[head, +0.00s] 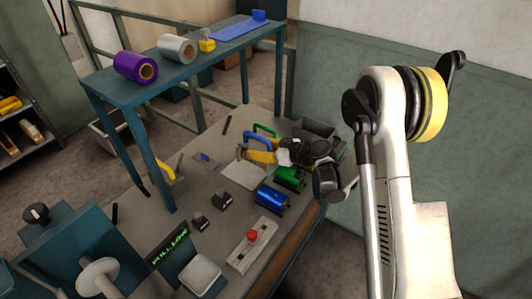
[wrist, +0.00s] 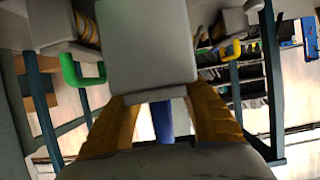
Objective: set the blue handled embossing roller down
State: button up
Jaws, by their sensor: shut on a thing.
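The embossing roller's blue handle (head: 255,143) shows in the head view at the middle of the bench, beside my gripper (head: 259,156). In the wrist view the blue handle (wrist: 162,122) lies between the yellow-orange fingers of my gripper (wrist: 162,108), which is shut on it. A large pale grey block (wrist: 145,45) fills the view beyond the fingertips and seems joined to this handle. The roller's underside is hidden. I cannot tell whether it touches the bench.
A green handled tool (head: 266,130) stands just behind, and a yellow handled one (head: 164,168) is to the left. Blue (head: 271,198) and green (head: 289,178) foil rolls lie in front on the bench (head: 228,210). A raised blue shelf (head: 205,62) holds purple and silver rolls.

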aim_at(244, 150)
jog(key=b+x, duration=0.1)
jog(key=x, duration=0.2)
jog(key=f+x, duration=0.1)
jog(key=x, duration=0.3)
jog(key=shift+f+b, duration=0.2)
jog(key=shift+b, duration=0.2)
jog(key=shift+d+f+b, duration=0.1)
jog(key=shift+f+b, duration=0.85)
jog(key=shift+f, duration=1)
jog(key=shift+r, duration=0.1)
jog(key=o, duration=1)
jog(key=shift+s+f, duration=0.1)
jog(key=shift+f, duration=0.1)
jog(key=o, duration=0.4)
jog(key=shift+c, duration=0.2)
